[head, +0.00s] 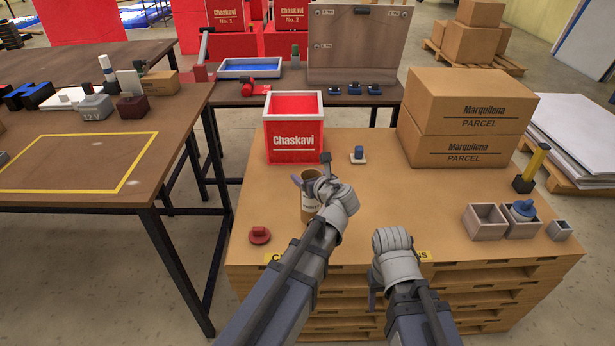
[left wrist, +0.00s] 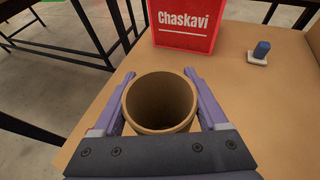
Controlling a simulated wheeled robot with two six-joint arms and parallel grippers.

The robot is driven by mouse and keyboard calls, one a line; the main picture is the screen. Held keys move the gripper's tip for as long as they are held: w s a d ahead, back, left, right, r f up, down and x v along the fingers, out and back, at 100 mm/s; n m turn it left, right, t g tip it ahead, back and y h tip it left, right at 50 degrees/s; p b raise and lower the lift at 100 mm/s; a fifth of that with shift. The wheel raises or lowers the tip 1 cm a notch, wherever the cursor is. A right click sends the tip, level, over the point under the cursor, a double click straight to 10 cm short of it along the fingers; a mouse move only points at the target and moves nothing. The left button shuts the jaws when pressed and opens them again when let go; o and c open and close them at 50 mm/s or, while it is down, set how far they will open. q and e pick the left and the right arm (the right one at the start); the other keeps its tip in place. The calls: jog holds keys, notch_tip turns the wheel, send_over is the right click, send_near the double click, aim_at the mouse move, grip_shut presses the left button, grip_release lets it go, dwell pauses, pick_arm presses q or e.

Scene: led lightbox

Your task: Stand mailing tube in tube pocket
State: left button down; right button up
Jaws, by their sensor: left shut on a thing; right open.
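The mailing tube (head: 309,208) is a brown, open-topped cylinder, upright over the near left part of the cardboard-coloured worktop. My left gripper (head: 311,182) is shut on it. In the left wrist view the tube's open mouth (left wrist: 160,103) lies between the two purple fingers (left wrist: 160,110), and the tube looks empty. I cannot tell whether its base touches the worktop. My right gripper (head: 375,288) is open and empty at the worktop's front edge. No pocket is clearly marked as the tube pocket; grey open-topped bins (head: 485,234) stand at the right front.
A red Chaskavi box (head: 294,143) stands behind the tube, with a small blue-topped piece (head: 358,155) beside it. Parcels (head: 455,150) stack at the back right. A red knob (head: 260,235) lies at the left front. The worktop's middle is clear.

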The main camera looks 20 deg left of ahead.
pick_arm(q)
notch_tip(320, 180, up, 5)
jog(key=p, duration=0.4)
jog(key=shift+r, duration=0.15)
